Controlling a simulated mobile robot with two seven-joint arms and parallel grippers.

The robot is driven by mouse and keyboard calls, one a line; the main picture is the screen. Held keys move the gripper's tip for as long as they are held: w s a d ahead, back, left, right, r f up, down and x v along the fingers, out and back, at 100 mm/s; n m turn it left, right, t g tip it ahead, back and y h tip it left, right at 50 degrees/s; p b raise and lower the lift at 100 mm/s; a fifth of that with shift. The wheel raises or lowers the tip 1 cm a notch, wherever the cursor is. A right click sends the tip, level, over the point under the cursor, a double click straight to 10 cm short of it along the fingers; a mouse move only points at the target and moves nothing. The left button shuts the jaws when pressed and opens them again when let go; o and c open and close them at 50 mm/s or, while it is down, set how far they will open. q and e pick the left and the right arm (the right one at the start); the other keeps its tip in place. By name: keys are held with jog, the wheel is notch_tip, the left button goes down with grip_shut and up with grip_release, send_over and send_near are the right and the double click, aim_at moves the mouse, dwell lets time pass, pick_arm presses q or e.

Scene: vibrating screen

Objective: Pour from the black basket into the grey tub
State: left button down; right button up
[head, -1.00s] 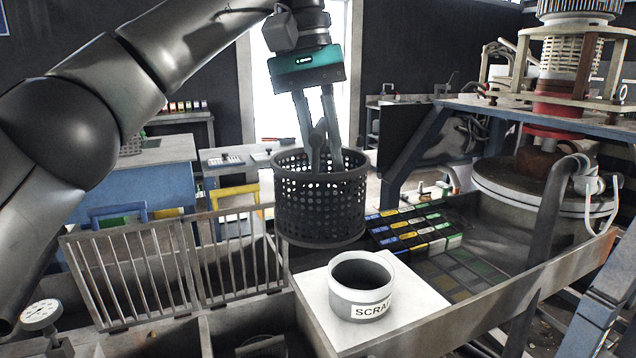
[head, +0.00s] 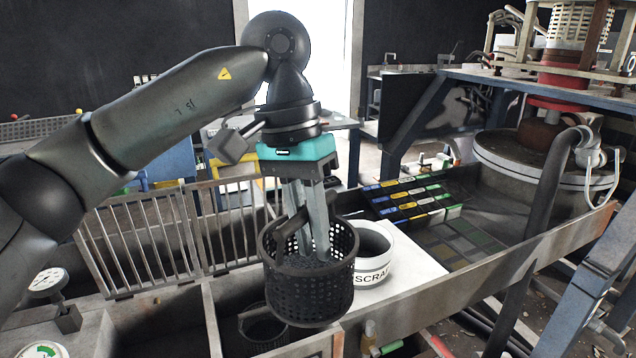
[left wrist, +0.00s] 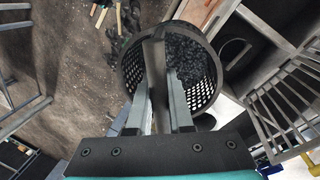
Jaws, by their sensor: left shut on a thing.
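The black basket (head: 308,290) is a perforated round basket, hanging about upright from its handle. My left gripper (head: 307,245) is shut on that handle. The left wrist view shows dark granules in the basket (left wrist: 205,90), with the handle between my fingers. The grey tub (head: 374,268), with a label reading "SCRA" and partly covered, stands on a white board right of and behind the basket. The basket hides the tub's left side. The tub's inside looks dark; I cannot tell its contents. My right gripper is not in view.
A dark round container (head: 262,332) sits in a bin compartment below the basket. A slatted metal rack (head: 150,235) stands to the left. Coloured labelled blocks (head: 410,200) lie behind the tub. A large machine (head: 540,165) and a pipe stand at right.

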aim_at(350, 245)
pick_arm(q)
jog(key=s+f, duration=0.1)
jog(key=f+m, duration=0.1)
jog(key=f, duration=0.1)
jog(key=s+f+m, duration=0.1)
jog(key=f, duration=0.1)
jog(key=shift+s+a+f, duration=0.15)
jog(key=shift+s+a, duration=0.15)
jog(key=a+r+n, duration=0.1)
jog(key=s+r, duration=0.1)
jog(key=a+r+n, duration=0.1)
jog(key=shift+s+a+r+n, duration=0.25)
jog(key=shift+a+n, duration=0.05)
jog(key=shift+a, duration=0.05)
jog(key=shift+s+a+r, duration=0.1)
jog(key=shift+r, duration=0.1)
jog(key=shift+r+n, duration=0.15)
jog(key=shift+n, duration=0.15)
jog(key=w+d+n, duration=0.2)
jog(key=w+d, duration=0.1)
jog(key=d, duration=0.1)
jog(key=w+d+n+t, duration=0.1)
jog(key=w+d+n, duration=0.1)
jog(key=w+d, duration=0.2)
jog(key=shift+a, duration=0.1)
jog(key=shift+n, duration=0.3)
